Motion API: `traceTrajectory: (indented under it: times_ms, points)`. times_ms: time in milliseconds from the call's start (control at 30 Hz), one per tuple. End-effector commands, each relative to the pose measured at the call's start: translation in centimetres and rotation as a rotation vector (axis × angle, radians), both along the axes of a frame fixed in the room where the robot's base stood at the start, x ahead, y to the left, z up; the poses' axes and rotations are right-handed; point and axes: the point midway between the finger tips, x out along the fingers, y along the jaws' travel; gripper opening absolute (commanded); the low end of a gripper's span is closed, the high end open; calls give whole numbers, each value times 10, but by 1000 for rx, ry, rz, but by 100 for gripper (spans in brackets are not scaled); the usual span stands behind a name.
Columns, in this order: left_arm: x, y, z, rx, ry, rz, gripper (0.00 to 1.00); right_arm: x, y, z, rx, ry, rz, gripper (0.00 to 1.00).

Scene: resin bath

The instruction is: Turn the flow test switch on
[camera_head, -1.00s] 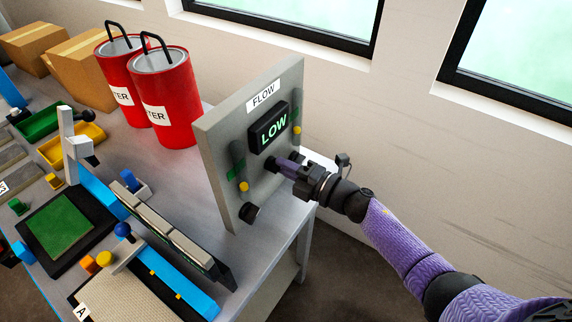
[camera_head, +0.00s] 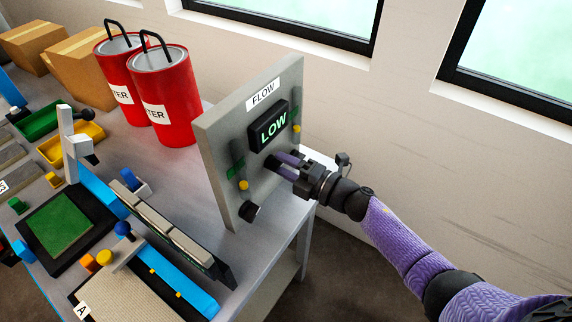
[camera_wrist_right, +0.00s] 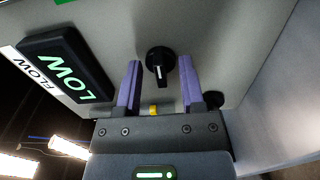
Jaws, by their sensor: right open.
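The grey FLOW panel (camera_head: 225,140) stands upright at the table's right end. Its dark display (camera_head: 273,127) reads LOW in green. My right gripper (camera_head: 283,163) is at the panel's face below the display, open. My left gripper is not in view.
A second black knob (camera_head: 248,211) is low on the panel. Two red canisters (camera_head: 165,95) stand left of the panel. A wall is close behind, and open floor lies right of the table.

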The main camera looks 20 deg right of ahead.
Motion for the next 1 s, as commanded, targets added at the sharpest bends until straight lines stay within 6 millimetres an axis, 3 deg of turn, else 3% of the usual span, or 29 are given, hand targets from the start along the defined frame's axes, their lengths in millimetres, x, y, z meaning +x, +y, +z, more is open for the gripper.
traceTrajectory:
  times_ms: [500,1000]
  points:
    - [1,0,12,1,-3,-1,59,-75,-58,0,-2,2,0,50]
    - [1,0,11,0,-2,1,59,-78,-62,-4,11,17,-15,50]
